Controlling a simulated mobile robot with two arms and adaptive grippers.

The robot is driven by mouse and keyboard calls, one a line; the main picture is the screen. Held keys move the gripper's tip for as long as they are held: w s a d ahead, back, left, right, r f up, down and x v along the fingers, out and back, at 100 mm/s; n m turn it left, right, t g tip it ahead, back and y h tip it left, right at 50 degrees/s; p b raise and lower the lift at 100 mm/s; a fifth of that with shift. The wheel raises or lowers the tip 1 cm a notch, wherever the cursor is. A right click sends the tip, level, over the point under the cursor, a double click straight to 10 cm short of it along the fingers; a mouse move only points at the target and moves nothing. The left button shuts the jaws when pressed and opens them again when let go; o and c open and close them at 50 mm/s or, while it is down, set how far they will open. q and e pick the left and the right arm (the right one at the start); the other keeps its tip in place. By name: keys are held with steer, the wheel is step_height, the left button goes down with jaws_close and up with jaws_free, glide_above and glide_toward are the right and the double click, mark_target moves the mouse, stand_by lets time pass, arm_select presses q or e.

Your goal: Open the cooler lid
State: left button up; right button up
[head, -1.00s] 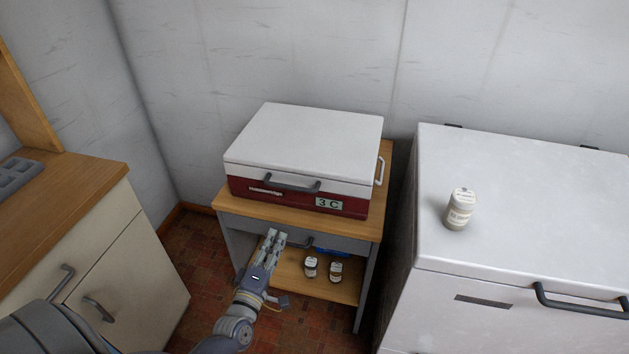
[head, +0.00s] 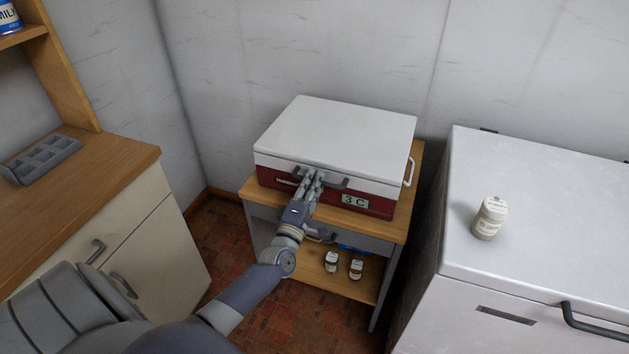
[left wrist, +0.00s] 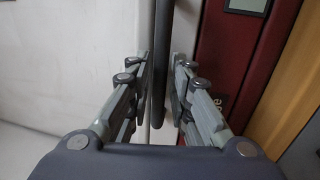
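The cooler (head: 335,140) has a white lid, shut, and a dark red body with a "3 C" display. It sits on the small wooden table. A grey handle (head: 337,184) is on the lid's front edge. My left gripper (head: 316,177) is at this handle, covering its middle part. In the left wrist view the handle (left wrist: 162,60) shows as a dark bar between the two fingers of my left gripper (left wrist: 162,75). The fingers are apart, with narrow gaps beside the bar. My right gripper is not in view.
The small table (head: 402,225) has a lower shelf with two small jars (head: 343,264). A white chest (head: 540,230) with a jar (head: 490,218) on top stands close at the right. A wooden counter (head: 70,195) with a grey tray (head: 42,160) is at the left.

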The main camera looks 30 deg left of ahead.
arm_select(q)
steer(key=shift+w, duration=0.2)
jaws_close()
steer(key=shift+r, duration=0.15)
